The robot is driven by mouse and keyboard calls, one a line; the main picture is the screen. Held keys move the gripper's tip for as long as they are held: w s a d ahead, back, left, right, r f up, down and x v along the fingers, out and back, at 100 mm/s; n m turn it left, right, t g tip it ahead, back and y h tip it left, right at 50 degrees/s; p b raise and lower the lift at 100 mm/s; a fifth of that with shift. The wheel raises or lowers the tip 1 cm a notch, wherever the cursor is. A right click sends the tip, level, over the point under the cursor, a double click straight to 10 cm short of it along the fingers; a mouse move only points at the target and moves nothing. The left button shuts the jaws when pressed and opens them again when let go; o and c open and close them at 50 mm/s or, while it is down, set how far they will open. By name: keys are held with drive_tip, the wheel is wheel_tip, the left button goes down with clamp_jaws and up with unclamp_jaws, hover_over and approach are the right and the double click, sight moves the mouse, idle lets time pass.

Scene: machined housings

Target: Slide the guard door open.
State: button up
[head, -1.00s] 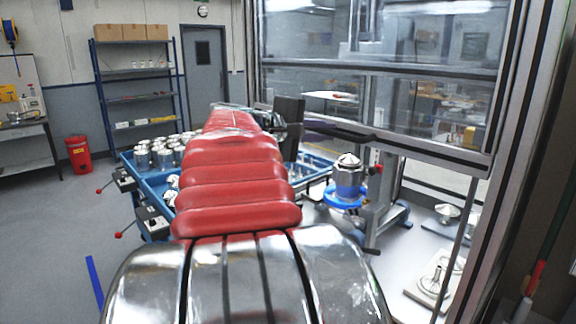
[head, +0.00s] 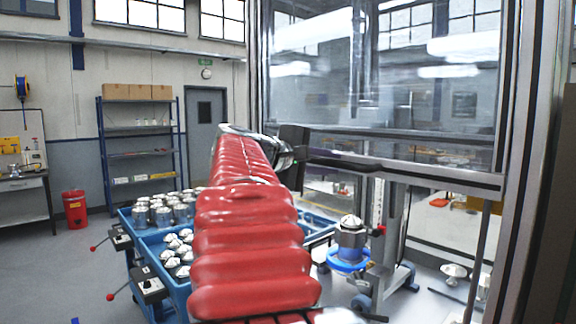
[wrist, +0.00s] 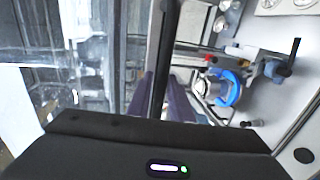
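The guard door (head: 400,75) is a clear framed panel that slides up and down. It stands raised, its grey bottom rail (head: 440,176) above the housing, with an open gap below. A dark handle bar (head: 350,161) runs along the rail; in the wrist view the bar (wrist: 160,55) runs down between my fingers. My gripper (head: 318,158) is at the bar's left part. In the wrist view its purple-grey fingers (wrist: 157,104) lie close on both sides of the bar, shut on it. My red-sleeved arm hides part of the door's left side.
Behind the gap, a metal housing (head: 351,234) sits on a blue ring fixture (head: 347,261). Blue trays (head: 150,251) with several metal parts stand left of my arm. A door post (head: 520,190) stands at right. Grey floor (head: 45,275) at left is free.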

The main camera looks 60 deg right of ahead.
drive_tip(key=shift+o, duration=1.3)
drive_tip(key=shift+f, duration=0.1)
drive_tip(key=v, duration=1.3)
drive_tip(key=shift+w+a, duration=0.15)
drive_tip(key=shift+a, duration=0.2)
